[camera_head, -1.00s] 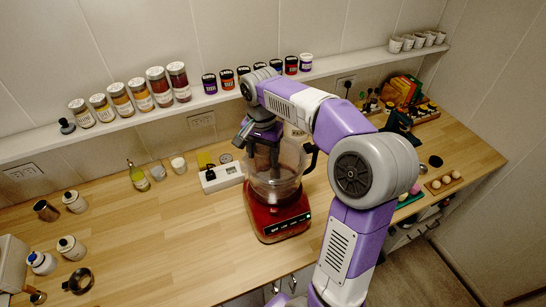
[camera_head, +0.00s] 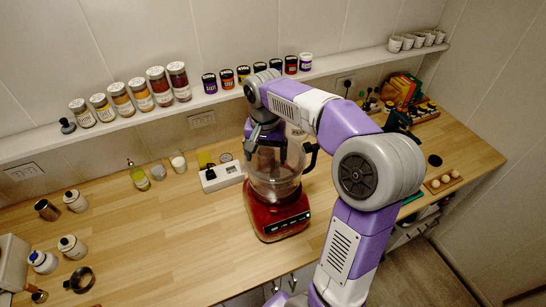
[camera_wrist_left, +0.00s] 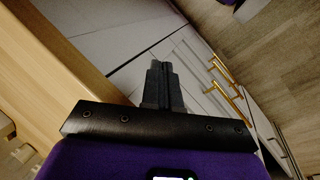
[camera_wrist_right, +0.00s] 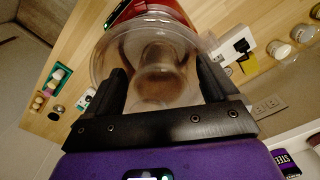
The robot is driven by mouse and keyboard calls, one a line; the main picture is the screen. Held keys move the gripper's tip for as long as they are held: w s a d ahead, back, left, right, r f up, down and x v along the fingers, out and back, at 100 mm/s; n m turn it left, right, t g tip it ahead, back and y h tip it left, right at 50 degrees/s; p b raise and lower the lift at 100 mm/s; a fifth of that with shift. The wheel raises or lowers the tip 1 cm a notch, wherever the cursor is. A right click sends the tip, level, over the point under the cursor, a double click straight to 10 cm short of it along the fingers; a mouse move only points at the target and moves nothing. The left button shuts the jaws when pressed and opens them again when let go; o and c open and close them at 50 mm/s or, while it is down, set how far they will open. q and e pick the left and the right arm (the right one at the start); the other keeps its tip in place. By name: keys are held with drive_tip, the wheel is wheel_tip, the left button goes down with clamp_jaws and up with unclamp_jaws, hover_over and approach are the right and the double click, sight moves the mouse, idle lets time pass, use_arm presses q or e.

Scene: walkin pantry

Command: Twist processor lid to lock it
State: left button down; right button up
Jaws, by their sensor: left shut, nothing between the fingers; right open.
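The food processor has a red base (camera_head: 277,218) and a clear bowl (camera_head: 276,186) with a dark handle (camera_head: 311,157), and it stands upright on the wooden counter. Its clear lid (camera_wrist_right: 152,62) shows in the right wrist view, with a feed tube in its middle. My right gripper (camera_head: 268,152) is open and points down at the lid. In the right wrist view its fingers (camera_wrist_right: 164,88) lie on either side of the lid's tube; contact cannot be told. My left gripper (camera_wrist_left: 160,68) is shut and empty, low beside the counter edge, in front of cabinet doors.
A shelf (camera_head: 225,97) with spice jars runs behind the processor. A white power strip (camera_head: 221,176) lies left of the processor. Bottles, cups and canisters (camera_head: 72,248) stand at the left. An egg tray (camera_head: 443,182) is at the right.

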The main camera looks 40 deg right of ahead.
wheel_tip(320, 180, up, 8)
drive_tip(key=p, duration=0.6)
drive_tip(key=shift+f+p, duration=0.25)
drive_tip(key=shift+p, duration=0.1)
